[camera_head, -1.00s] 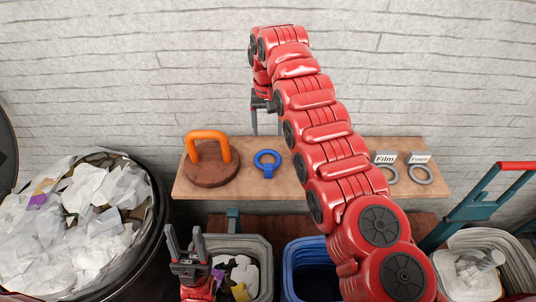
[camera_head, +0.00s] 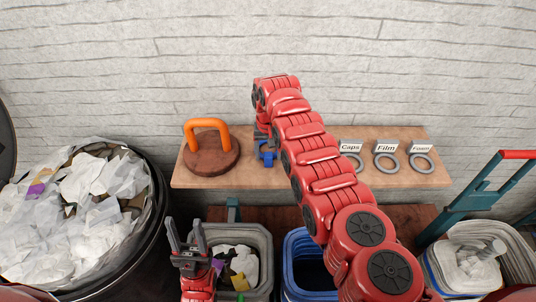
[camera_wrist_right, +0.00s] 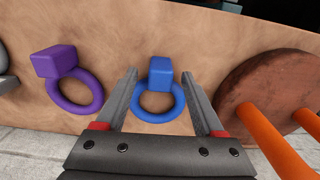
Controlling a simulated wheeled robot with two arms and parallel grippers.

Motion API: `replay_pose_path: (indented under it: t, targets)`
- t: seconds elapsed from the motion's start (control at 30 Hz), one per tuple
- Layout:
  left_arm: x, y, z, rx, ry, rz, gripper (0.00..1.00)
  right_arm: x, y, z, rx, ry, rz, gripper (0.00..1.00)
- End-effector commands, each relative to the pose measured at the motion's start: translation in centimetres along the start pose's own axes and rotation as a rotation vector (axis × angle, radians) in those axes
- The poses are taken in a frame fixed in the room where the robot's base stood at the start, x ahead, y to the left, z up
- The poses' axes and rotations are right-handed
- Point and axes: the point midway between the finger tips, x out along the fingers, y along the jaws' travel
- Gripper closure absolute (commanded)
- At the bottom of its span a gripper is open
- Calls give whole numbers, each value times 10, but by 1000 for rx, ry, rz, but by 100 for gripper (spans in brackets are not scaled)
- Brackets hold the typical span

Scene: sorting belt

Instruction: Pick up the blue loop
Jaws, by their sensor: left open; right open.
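The blue loop (camera_head: 267,158), a ring with a square block on it, lies on the wooden shelf (camera_head: 250,181) to the right of the orange handle. In the right wrist view the blue loop (camera_wrist_right: 158,112) shows between the two fingers of my right gripper (camera_wrist_right: 159,73). The fingers are open on either side of it; I cannot tell whether they touch it. In the head view my right gripper (camera_head: 262,139) is down at the loop and partly hides it. My left gripper (camera_head: 185,222) is open and empty, low in front of the shelf.
An orange handle on a round brown base (camera_head: 211,160) stands close left of the blue loop. A purple loop (camera_wrist_right: 71,78) lies on its other side. Grey rings labelled Caps, Film and Foam (camera_head: 422,163) lie farther right. Bins stand below.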

Motion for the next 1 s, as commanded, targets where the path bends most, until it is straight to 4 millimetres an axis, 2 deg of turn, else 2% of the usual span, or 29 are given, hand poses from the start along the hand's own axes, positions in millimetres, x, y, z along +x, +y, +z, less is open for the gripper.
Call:
replay_pose_path:
  t: [0.03,0.27,0.37,0.67,1.0]
  targets:
    - [-10,0,2,0,0,0,50,12,0,0,0,-2,0,30]
    - [-8,0,1,0,0,0,50,11,0,0,-1,0,0,30]
    - [-8,0,1,0,0,0,50,11,0,0,0,0,0,44]
    - [-8,0,1,0,0,0,50,11,0,0,0,0,0,98]
    - [-7,0,1,0,0,0,50,11,0,0,0,-1,0,100]
